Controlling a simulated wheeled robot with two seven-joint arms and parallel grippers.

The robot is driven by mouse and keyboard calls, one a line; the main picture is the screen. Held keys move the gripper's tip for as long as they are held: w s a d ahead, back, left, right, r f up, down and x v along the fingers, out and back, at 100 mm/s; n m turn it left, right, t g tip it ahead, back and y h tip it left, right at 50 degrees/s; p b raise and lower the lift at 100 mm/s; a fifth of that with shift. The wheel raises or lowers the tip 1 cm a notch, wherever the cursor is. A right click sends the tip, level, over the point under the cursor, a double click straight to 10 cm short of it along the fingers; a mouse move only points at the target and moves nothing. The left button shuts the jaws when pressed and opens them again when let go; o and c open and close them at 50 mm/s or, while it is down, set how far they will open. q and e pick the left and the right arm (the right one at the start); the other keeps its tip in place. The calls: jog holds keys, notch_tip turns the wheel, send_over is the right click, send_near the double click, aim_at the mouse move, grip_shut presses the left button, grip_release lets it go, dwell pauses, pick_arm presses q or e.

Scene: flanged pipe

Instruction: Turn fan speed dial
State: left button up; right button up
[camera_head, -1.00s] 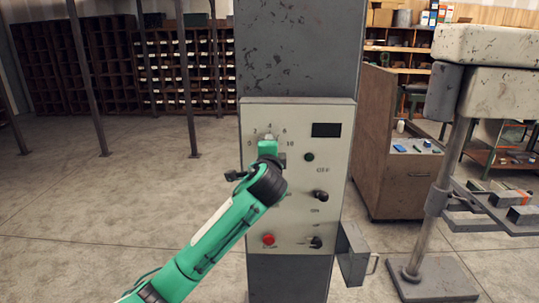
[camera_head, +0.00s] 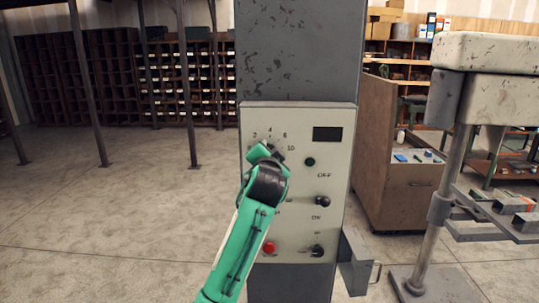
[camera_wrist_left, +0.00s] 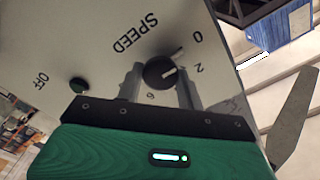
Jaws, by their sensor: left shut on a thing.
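The fan speed dial (camera_wrist_left: 160,72) is a round black knob on the pale control panel (camera_head: 330,180), beside the printed word SPEED in the left wrist view. In the head view the dial is mostly hidden behind my left gripper (camera_head: 268,149), at the upper left of the panel. In the left wrist view my left gripper (camera_wrist_left: 160,88) has one finger on each side of the dial and is shut on it. My right gripper is not in view.
The panel also carries a dark display (camera_head: 327,134), a green button (camera_head: 310,162), two black knobs or switches (camera_head: 322,201) and a red button (camera_head: 269,247). A grey box (camera_head: 354,262) juts out at the lower right. A wooden cabinet (camera_head: 397,170) stands beyond it. Floor at left is clear.

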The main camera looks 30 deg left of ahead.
pick_arm(q)
jog(key=shift+f, duration=0.15)
dwell(0.4)
jog(key=o, duration=1)
jog(key=shift+b+v, duration=1.95)
jog(key=shift+v, duration=4.95)
jog(key=shift+a, duration=0.1)
